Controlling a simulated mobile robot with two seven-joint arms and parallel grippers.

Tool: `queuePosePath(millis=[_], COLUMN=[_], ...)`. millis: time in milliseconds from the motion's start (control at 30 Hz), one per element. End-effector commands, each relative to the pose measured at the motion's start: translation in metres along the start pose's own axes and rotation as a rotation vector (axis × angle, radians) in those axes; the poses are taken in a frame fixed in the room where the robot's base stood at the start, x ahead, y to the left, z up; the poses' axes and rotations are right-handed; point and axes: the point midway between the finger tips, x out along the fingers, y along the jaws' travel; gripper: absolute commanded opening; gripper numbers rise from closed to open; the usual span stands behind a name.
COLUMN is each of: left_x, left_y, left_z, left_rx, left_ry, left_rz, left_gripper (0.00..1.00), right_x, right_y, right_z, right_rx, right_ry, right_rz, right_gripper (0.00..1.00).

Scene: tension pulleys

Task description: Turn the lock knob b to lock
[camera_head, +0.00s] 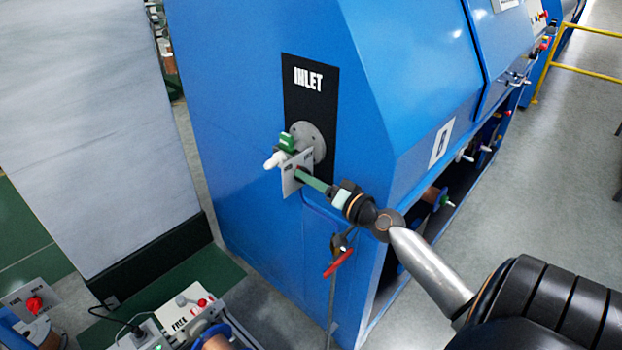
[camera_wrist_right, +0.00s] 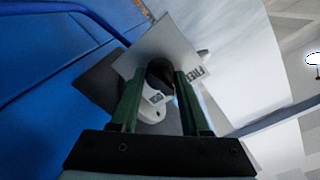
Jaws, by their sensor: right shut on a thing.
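A small light plate (camera_head: 290,182) with dark lettering stands on the round grey flange of the INLET panel. In the right wrist view the plate (camera_wrist_right: 165,42) reads FREE at one side. My right gripper (camera_head: 302,172) has its green fingers at the plate. In the right wrist view the gripper (camera_wrist_right: 158,78) is shut on a dark knob (camera_wrist_right: 160,74) in front of the plate. The knob is mostly hidden by the fingers in the head view, and its exact angle cannot be told. My left gripper is not in view.
A round grey flange (camera_head: 313,138) with a green part (camera_head: 287,142) and a white part (camera_head: 274,160) sits behind the plate. The blue machine (camera_head: 240,120) fills the middle. A red-handled valve (camera_head: 338,263) hangs below my right arm. Open floor lies to the right.

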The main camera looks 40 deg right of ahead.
Motion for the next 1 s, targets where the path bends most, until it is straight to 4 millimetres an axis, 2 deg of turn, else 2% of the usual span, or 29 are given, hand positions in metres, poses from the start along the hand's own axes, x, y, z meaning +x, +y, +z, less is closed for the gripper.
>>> queuePosePath(millis=[600,1000], left_x=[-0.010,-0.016], left_y=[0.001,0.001], left_z=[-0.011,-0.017], left_rx=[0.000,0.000], left_ry=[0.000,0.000], left_rz=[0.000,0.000], left_gripper=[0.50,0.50], right_x=[0.000,0.000], right_y=[-0.001,0.000], right_z=[-0.004,-0.005], right_rx=[0.587,0.879], right_ry=[-0.031,-0.049], right_rz=[0.006,0.009], right_gripper=[0.00,0.00])
